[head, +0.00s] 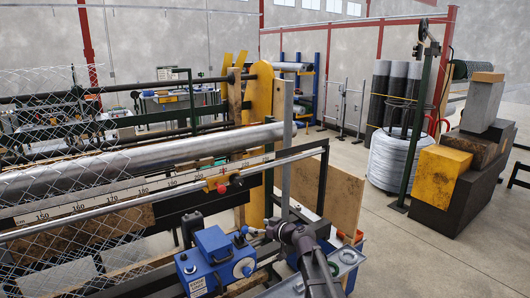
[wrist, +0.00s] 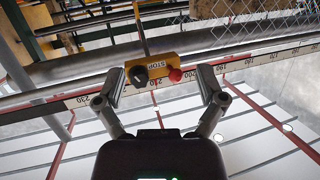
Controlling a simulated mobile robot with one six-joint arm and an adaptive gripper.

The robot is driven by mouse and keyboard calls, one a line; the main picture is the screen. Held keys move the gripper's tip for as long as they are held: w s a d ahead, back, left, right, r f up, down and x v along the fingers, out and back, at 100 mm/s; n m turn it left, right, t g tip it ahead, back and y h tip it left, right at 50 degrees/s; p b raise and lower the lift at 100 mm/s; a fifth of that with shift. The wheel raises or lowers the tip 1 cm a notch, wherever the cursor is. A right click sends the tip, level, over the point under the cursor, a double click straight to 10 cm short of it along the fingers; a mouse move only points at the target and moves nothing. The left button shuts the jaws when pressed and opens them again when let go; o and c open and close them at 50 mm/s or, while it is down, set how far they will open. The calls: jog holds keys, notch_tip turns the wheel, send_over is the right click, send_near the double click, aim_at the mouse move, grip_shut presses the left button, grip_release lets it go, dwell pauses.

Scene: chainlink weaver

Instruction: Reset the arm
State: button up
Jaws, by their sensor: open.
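My gripper (wrist: 160,88) is open in the wrist view, its two fingers spread wide with nothing held between them. In the head view my arm reaches in from the bottom, with my gripper (head: 262,236) in front of the machine's rail. A yellow STOP box (wrist: 153,70) with a black knob and a red button shows between the fingers in the wrist view. In the head view the box (head: 214,183) hangs on the rail, above and left of my gripper. I see a gap between them there; the exact distance is unclear.
A long steel roller (head: 160,160) and a numbered scale bar (head: 90,208) run beside my arm. A blue unit (head: 215,262) sits close left of my gripper. A grey tray (head: 345,258) lies to its right. A wire coil (head: 395,160) stands beyond; the floor (head: 430,265) at right is clear.

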jog(key=s+d+f+m+g+h+b, duration=0.2)
jog(key=s+d+f+g+h+b, duration=0.15)
jog(key=s+f, duration=0.5)
jog(key=s+d+f+m+g+h+b, duration=0.15)
jog(key=s+d+f+b, duration=0.3)
jog(key=f, duration=0.65)
jog(key=s+d+f+m+g+h+b, duration=0.4)
jog(key=s+d+f+m+h+b, duration=0.1)
jog(key=s+d+f, duration=0.5)
jog(key=s+d+h+b, duration=0.1)
jog(key=s, duration=0.1)
jog(key=shift+s+f+g+b, duration=0.15)
jog(key=shift+s+g+b, duration=0.15)
jog(key=shift+s+g, duration=0.1)
